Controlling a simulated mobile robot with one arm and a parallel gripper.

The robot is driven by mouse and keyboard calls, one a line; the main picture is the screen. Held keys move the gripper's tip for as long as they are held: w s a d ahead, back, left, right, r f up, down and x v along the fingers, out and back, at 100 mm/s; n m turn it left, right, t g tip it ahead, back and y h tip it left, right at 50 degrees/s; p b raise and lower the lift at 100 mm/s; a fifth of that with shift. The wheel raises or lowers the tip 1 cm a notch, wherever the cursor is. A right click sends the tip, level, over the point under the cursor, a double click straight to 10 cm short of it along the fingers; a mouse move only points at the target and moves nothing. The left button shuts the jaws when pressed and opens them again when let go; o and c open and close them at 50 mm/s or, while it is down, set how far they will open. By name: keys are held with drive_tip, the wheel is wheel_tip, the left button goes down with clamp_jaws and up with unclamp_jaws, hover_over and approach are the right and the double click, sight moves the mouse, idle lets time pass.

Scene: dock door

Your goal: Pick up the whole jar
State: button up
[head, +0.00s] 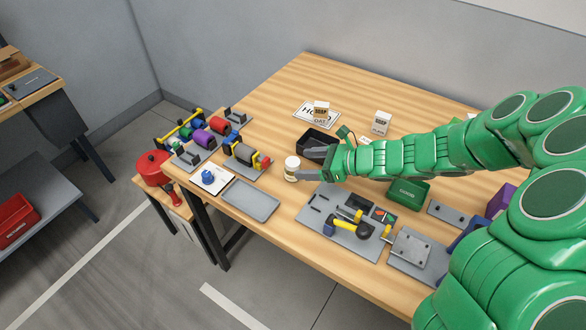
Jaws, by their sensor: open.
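The jar (292,169) is a small white container with a pale label, standing upright on the wooden table near its middle. My gripper (305,166) comes from the right, with its two grey fingers apart and pointing left at the jar. The jar is at the fingertips; I cannot tell whether it is between them or just beyond them, or whether they touch it. The jar's right side is close to the lower finger.
A black bin (310,138) lies just behind my gripper. A grey tray (250,200) sits in front of the jar, and a grey tool board (340,232) lies to the right. Spool racks (243,154) stand left. Small boxes (381,122) stand at the back.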

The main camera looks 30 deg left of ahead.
sight(294, 161)
drive_tip(key=shift+w+r+x, duration=0.1)
drive_tip(key=shift+r+x, duration=0.05)
drive_tip(key=shift+x, duration=0.8)
drive_tip(key=shift+w+r+x, duration=0.1)
drive_tip(key=shift+r+x, duration=0.05)
drive_tip(key=shift+x, duration=1.7)
drive_tip(key=c, duration=1.2)
